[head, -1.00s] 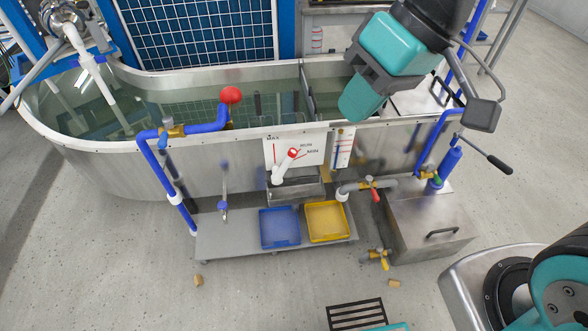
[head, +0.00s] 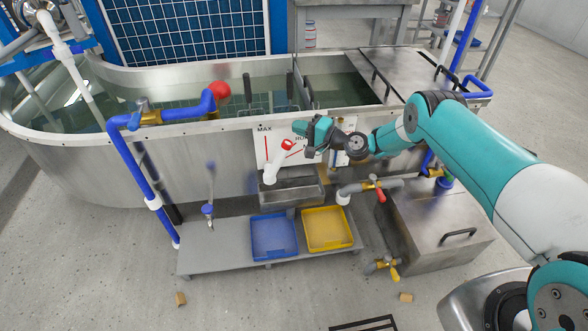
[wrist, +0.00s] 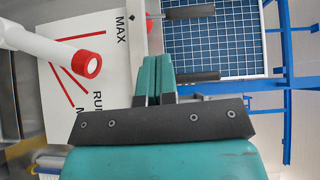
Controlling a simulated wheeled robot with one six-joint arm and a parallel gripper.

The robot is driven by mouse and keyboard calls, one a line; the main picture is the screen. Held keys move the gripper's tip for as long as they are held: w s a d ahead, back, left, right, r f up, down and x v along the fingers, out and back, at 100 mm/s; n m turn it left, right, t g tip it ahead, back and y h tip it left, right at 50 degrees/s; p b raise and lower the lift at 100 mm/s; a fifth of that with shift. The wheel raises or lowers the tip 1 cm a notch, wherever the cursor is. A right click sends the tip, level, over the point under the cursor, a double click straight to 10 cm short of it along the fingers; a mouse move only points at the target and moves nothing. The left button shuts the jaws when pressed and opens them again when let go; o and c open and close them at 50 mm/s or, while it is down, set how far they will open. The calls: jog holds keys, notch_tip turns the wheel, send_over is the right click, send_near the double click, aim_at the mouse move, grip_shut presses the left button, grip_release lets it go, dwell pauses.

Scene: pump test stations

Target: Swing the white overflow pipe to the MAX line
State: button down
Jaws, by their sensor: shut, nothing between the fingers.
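The white overflow pipe (head: 276,164) with a red-rimmed open end stands in front of the white marked panel (head: 262,153) on the tank's front wall. It leans up and to the right, away from the upright red line under MAX. The pipe (wrist: 35,42) also shows in the wrist view, its red end near the RUN lettering and the lines of the panel (wrist: 112,75). My gripper (head: 298,128) is at the panel's upper edge, just right of and above the red end. Its fingers (wrist: 154,75) are shut and empty, apart from the pipe in the wrist view.
A red ball-ended blue pipe (head: 205,107) rises left of the panel. Below the overflow pipe are a metal trough (head: 290,194), a blue tray (head: 274,252) and a yellow tray (head: 328,244). A red-handled valve (head: 376,187) sits to the right.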

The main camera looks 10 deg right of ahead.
aim_at(278, 161)
jog(key=s+d+f+m+t+h+b, duration=0.2)
jog(key=s+d+f+m+t, duration=0.15)
jog(key=f, duration=0.55)
jog(key=s+d+f+m+t+h+b, duration=0.1)
jog(key=s+d+f+m+t+b, duration=0.25)
jog(key=f, duration=0.65)
jog(key=w+a+r+m+b, duration=0.1)
jog(key=w+a+r+b, duration=0.3)
jog(key=w+a+b, duration=0.4)
jog(key=w+b, duration=0.1)
jog(key=b, duration=0.6)
jog(key=shift+r+g, duration=0.2)
jog(key=shift+g, duration=0.1)
jog(key=shift+w+a, duration=0.1)
